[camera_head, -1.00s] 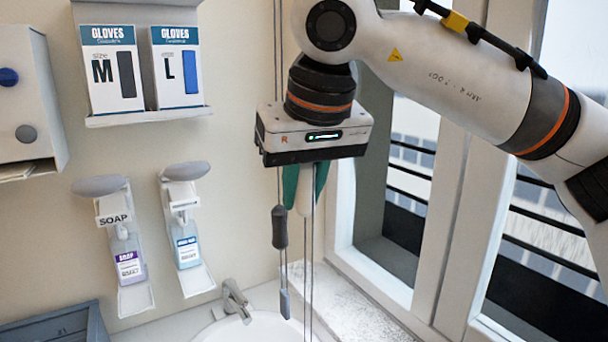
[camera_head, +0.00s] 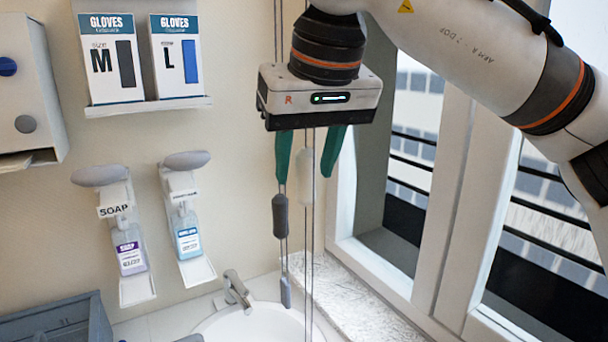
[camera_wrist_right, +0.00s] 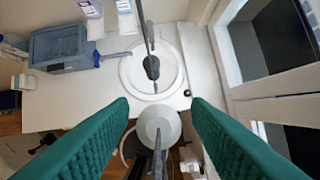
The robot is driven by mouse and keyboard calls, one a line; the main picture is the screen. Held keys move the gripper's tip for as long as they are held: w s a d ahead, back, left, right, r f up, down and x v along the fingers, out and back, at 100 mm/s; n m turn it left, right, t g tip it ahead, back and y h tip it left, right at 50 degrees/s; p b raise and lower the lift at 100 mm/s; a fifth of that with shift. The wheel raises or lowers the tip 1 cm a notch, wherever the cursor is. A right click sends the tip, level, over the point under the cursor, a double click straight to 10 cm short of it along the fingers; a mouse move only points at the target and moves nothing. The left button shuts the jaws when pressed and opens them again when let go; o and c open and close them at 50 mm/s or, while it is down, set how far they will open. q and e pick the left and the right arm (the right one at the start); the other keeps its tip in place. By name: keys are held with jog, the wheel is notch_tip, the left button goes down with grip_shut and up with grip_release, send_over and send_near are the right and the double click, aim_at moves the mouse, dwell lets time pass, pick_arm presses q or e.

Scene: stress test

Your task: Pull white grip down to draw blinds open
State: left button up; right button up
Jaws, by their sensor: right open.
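The white grip (camera_head: 305,164) hangs on thin cords in front of the window corner in the head view. My right gripper (camera_head: 305,178) points down from above, its green fingers spread wide on either side of the white grip, with gaps to both. In the right wrist view, the round white grip (camera_wrist_right: 158,126) shows between the open fingers of my right gripper (camera_wrist_right: 160,100). A dark grey grip (camera_head: 280,215) hangs on a cord just left of it, with a smaller grey weight (camera_head: 286,292) lower down. The blinds themselves are not visible. My left gripper is not in view.
A sink (camera_head: 262,322) with a faucet (camera_head: 236,290) lies below the cords. The window frame (camera_head: 447,200) stands close on the right. Soap dispensers (camera_head: 128,250) and glove boxes (camera_head: 110,60) are on the left wall. A grey bin (camera_head: 60,325) sits at lower left.

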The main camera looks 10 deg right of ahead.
jog(key=v, duration=0.9)
jog(key=shift+r, duration=0.2)
jog(key=shift+s+f, duration=0.1)
